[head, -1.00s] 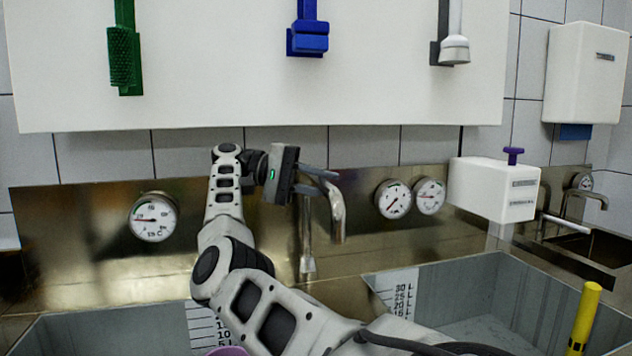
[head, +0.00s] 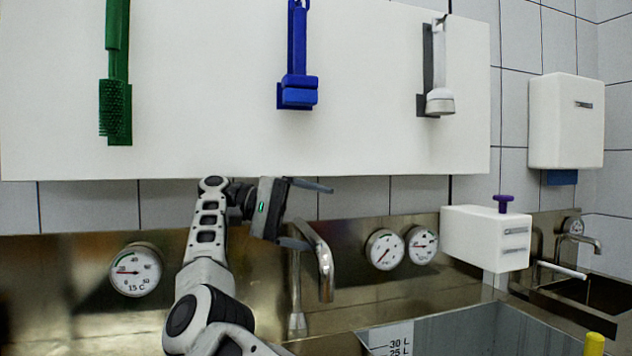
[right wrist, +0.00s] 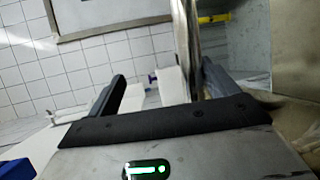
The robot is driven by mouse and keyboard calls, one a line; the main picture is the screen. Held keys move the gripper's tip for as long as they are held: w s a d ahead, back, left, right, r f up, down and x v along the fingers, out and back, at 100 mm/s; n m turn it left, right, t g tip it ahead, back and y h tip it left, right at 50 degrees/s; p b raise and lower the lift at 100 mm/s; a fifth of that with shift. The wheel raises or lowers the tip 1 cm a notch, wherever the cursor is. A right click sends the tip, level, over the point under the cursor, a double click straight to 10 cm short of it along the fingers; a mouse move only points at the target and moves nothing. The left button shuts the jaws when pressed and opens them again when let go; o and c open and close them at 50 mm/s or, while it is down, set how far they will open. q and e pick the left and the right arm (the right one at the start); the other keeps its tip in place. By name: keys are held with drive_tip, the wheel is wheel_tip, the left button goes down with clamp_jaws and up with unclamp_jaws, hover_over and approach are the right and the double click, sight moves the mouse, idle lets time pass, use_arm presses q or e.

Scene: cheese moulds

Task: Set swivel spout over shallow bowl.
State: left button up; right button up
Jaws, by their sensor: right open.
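The swivel spout (head: 325,264) is a shiny metal pipe that rises from behind the sinks, arches over and points down, its end a little right of its base. My right gripper (head: 314,216) is open at the top of the spout, with one finger above the arch and one lower, across it. In the right wrist view, the spout (right wrist: 185,38) shows between the two fingers (right wrist: 163,84), nearer the right one. I cannot tell whether a finger touches it. The shallow bowl and my left gripper are not in view.
A sink (head: 455,335) lies at the lower right, with a yellow-topped thing (head: 594,343) at its edge. Dials (head: 385,250) sit on the metal backsplash. A white box with a purple knob (head: 486,238) is to the right. Brushes (head: 298,92) hang on the white board above.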

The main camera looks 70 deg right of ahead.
drive_tip(key=o, duration=0.3)
drive_tip(key=a+r, duration=0.1)
drive_tip(key=s+a+r, duration=0.1)
drive_tip(key=r, duration=0.1)
drive_tip(key=s+a+r+b, duration=0.1)
drive_tip(key=a+r, duration=0.1)
drive_tip(key=shift+m, duration=0.3)
drive_tip(key=s+a+r, duration=0.1)
drive_tip(key=a, duration=0.1)
drive_tip(key=s+a+r+b, duration=0.1)
drive_tip(key=a, duration=0.1)
drive_tip(key=s+a+r, duration=0.1)
drive_tip(key=a+r, duration=0.1)
drive_tip(key=shift+s+a, duration=0.25)
drive_tip(key=shift+a, duration=0.1)
drive_tip(key=c, duration=0.8)
drive_tip(key=shift+s+a+r+b, duration=0.15)
drive_tip(key=shift+a+b, duration=0.1)
drive_tip(key=shift+a, duration=0.15)
drive_tip(key=shift+s+a+r+b, duration=0.1)
drive_tip(key=shift+s+a+b, duration=0.1)
drive_tip(key=shift+a, duration=0.15)
drive_tip(key=shift+c, duration=0.2)
